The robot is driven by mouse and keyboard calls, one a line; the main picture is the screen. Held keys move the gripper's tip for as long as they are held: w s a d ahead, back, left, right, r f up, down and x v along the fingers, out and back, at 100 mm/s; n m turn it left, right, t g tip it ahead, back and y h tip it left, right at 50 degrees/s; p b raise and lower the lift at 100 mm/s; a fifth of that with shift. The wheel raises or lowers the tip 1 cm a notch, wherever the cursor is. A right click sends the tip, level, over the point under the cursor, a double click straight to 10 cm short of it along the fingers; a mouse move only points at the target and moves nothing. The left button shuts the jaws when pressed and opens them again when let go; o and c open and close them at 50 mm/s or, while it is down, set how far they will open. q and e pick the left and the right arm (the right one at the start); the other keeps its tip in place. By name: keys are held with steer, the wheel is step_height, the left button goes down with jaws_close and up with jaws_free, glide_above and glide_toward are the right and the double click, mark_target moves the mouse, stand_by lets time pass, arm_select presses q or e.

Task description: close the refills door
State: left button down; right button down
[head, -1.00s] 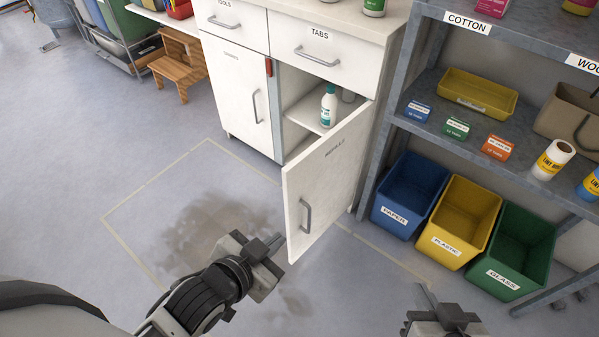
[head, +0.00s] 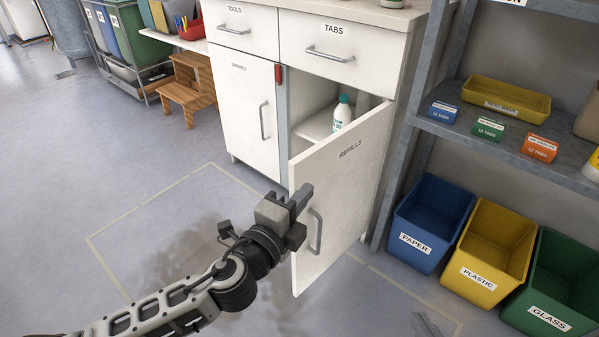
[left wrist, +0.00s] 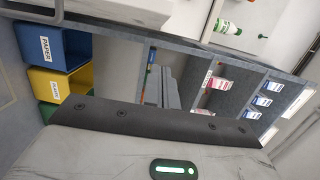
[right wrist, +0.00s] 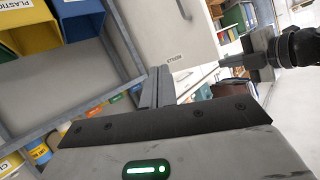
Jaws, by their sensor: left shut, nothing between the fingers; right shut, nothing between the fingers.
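The white refills door (head: 340,185) stands open, swung out from the right side of the white cabinet. Its bar handle (head: 315,231) is on the outer face near the free edge. Its label also shows upside down in the right wrist view (right wrist: 174,57). My left gripper (head: 300,202) is shut and empty at the door's free edge, just above and left of the handle; I cannot tell whether it touches. It also shows in the right wrist view (right wrist: 248,59). My right gripper (right wrist: 158,86) is shut and empty; in the head view only a fingertip shows at the bottom edge.
A white bottle (head: 342,112) stands on the shelf inside the cabinet. A grey metal rack (head: 470,140) stands right of the door, with blue (head: 430,220), yellow (head: 485,250) and green bins below.

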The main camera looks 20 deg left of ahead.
mark_target(299, 172)
arm_select(q)
steer(key=w, duration=0.2)
steer(key=w+a, duration=0.1)
steer(key=w, duration=0.1)
steer(key=w+a, duration=0.1)
steer(key=w, duration=0.1)
steer(key=shift+f+b, duration=0.1)
steer(key=shift+b, duration=0.3)
steer(key=shift+w+a, duration=0.15)
steer(key=shift+a, duration=0.25)
arm_select(e)
steer(key=shift+a+r, duration=0.1)
steer(key=shift+r, duration=0.2)
arm_select(q)
steer(key=shift+a, duration=0.1)
